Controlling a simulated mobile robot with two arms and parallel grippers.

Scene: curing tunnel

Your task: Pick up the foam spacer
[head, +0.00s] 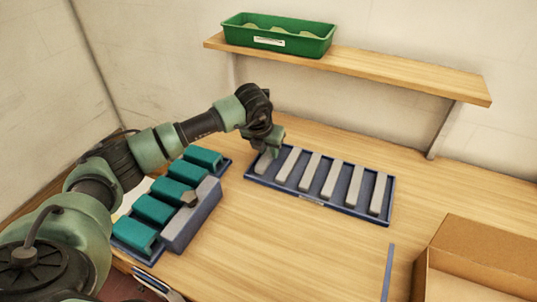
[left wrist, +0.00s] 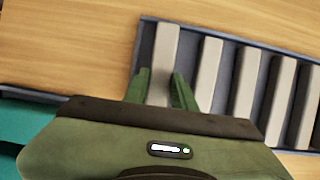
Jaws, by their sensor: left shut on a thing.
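Several light grey foam spacers lie side by side in a shallow dark blue tray (head: 312,199) on the table. My left gripper (head: 270,155) is over the left end of this tray. In the left wrist view its two green fingers (left wrist: 161,92) are shut on the leftmost foam spacer (left wrist: 166,50), one on each long side. That spacer also shows in the head view (head: 264,162), partly hidden by the gripper. It appears to be still in its place in the tray. My right gripper is in neither view.
Several teal blocks (head: 153,209) and a grey-blue box (head: 192,224) stand to the left of the tray. An open cardboard box (head: 485,250) is at the front right. A wall shelf (head: 400,77) holds a green bin (head: 277,36). Bare table lies in front of the tray.

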